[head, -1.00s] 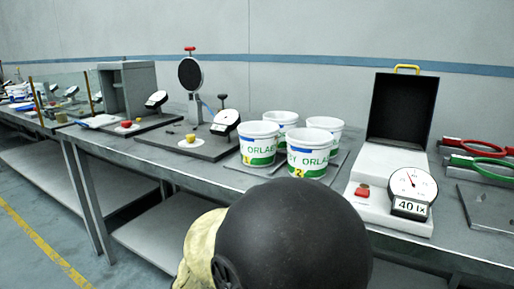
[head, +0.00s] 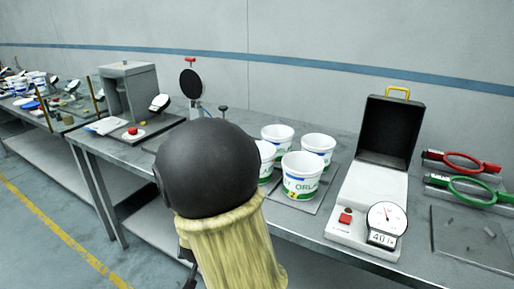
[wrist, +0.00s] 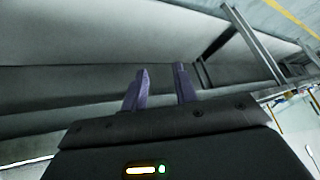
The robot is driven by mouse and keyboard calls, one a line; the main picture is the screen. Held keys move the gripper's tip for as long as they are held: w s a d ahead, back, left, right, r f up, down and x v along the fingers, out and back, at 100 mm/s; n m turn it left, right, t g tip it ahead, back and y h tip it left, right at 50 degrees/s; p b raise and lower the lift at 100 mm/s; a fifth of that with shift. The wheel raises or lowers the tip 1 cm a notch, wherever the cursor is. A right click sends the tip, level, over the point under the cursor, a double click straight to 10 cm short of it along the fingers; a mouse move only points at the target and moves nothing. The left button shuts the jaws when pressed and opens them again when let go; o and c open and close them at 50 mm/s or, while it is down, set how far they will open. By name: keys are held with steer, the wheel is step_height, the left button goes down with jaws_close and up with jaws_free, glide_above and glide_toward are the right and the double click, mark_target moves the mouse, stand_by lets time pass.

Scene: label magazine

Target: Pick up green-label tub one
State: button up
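Four white tubs with green and blue labels stand together on a thin grey plate on the bench in the head view. The front left tub (head: 266,161), with a green label, is partly hidden behind my arm; its number cannot be read now. The front right tub (head: 302,178) shows a yellow number mark. Behind them stand the back left tub (head: 278,136) and the back right tub (head: 318,147). My gripper (wrist: 163,82) shows in the wrist view with two purple fingers apart and nothing between them. The head view does not show it.
A white case with a black open lid (head: 388,132) and a dial gauge (head: 385,222) stand right of the tubs. Red (head: 461,161) and green (head: 468,190) ring-shaped tools lie farther right. A grey box (head: 128,90) stands at left. The bench front edge lies below the tubs.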

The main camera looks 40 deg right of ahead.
steer(key=d+r+m+h+p, duration=0.3)
steer(key=d+r+h+p, duration=0.2)
steer(key=r+p, duration=0.5)
steer(key=d+r+m+h+p, duration=0.4)
steer(key=d+r+p, duration=0.6)
steer(key=r, duration=0.4)
steer(key=shift+d+r+g+h, duration=0.2)
steer(key=shift+d+g+h, duration=0.05)
steer(key=shift+g+h, duration=0.15)
steer(key=shift+w, duration=0.15)
steer(key=p+x, duration=0.2)
steer(key=x, duration=1)
steer(key=shift+f+p, duration=0.15)
steer(key=shift+p, duration=0.15)
steer(key=shift+d, duration=0.1)
steer(key=shift+f+p+x, duration=0.15)
steer(key=shift+p+x, duration=0.5)
steer(key=shift+x, duration=0.65)
steer(key=shift+f+p+x, duration=0.15)
steer(key=shift+p+x, duration=0.5)
steer(key=shift+x, duration=0.65)
